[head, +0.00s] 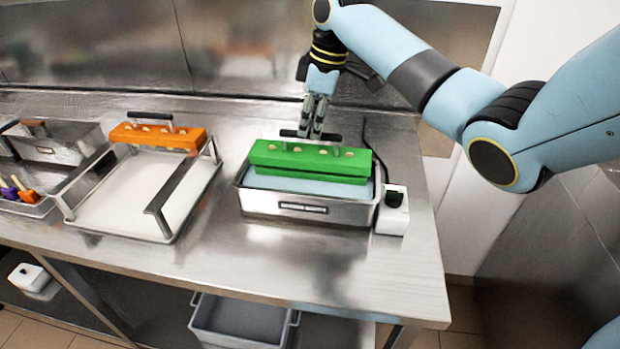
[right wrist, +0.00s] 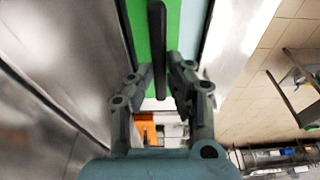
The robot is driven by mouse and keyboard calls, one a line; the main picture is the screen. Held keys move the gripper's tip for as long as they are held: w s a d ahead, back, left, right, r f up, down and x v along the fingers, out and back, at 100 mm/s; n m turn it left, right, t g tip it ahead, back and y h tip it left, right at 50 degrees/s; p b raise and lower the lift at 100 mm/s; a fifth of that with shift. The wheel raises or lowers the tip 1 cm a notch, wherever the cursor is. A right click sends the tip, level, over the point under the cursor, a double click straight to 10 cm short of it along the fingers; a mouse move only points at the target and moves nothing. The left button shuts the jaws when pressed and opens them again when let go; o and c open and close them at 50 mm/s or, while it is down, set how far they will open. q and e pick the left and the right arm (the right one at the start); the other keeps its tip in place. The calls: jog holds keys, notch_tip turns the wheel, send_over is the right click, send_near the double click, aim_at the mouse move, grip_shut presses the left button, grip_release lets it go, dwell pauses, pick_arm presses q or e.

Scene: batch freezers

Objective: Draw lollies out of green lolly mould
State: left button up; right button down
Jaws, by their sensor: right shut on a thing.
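The green lolly mould (head: 300,160) is a long block with several pale stick ends along its top. It is level in or just over a metal bath (head: 300,211) of pale blue liquid; I cannot tell how deep its underside sits. A dark bar handle (head: 297,134) runs along its top. My right gripper (head: 312,134) comes down from behind and is shut on this handle. In the right wrist view the handle (right wrist: 157,35) runs between the fingers (right wrist: 157,85), with the green mould (right wrist: 136,25) beneath. My left gripper is not in view.
An orange mould (head: 157,138) sits at the back of a white tray with raised metal rails (head: 160,205). A far-left tray (head: 35,209) holds purple and orange lollies. A white control box (head: 393,212) stands right of the bath. The steel counter's front (head: 230,262) is clear.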

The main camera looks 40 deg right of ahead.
jog(key=shift+w+a+v, duration=0.15)
jog(key=shift+w+v, duration=0.05)
jog(key=shift+v, duration=0.95)
jog(key=shift+w+a+v, duration=0.15)
jog(key=shift+v, duration=1)
jog(key=shift+w+a+v, duration=0.2)
jog(key=shift+v, duration=0.95)
jog(key=shift+r, duration=0.15)
